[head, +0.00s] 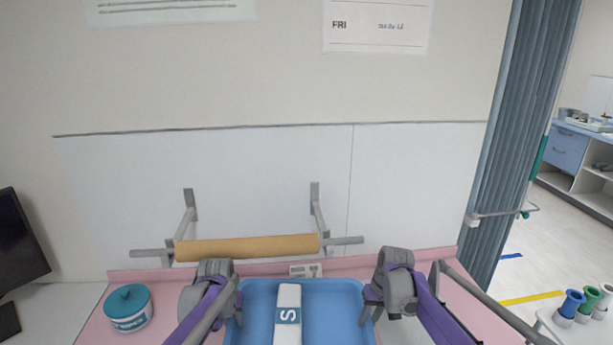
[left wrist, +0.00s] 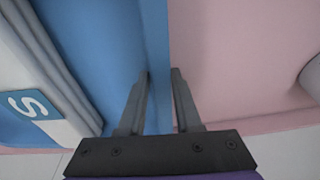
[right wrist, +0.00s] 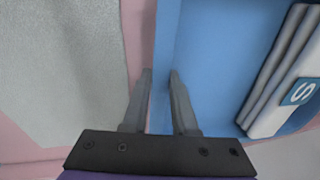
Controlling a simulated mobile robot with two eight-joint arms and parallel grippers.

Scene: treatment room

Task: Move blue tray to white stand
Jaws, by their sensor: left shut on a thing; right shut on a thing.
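The blue tray (head: 258,300) is at the bottom middle of the head view, over the pink surface, its near part cut off by the frame. My right gripper (head: 368,308) is shut on the right wall, which also shows in the right wrist view (right wrist: 162,85). I cannot tell whether the tray touches the surface.
A teal-lidded jar (head: 128,308) stands left on the pink surface (head: 90,330). A wall-mounted paper roll (head: 248,247) is behind the tray, with a small grey device (head: 305,270) below. A monitor (head: 18,240) is far left. Colored cups (head: 572,303) stand on a white top (head: 560,332) at right.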

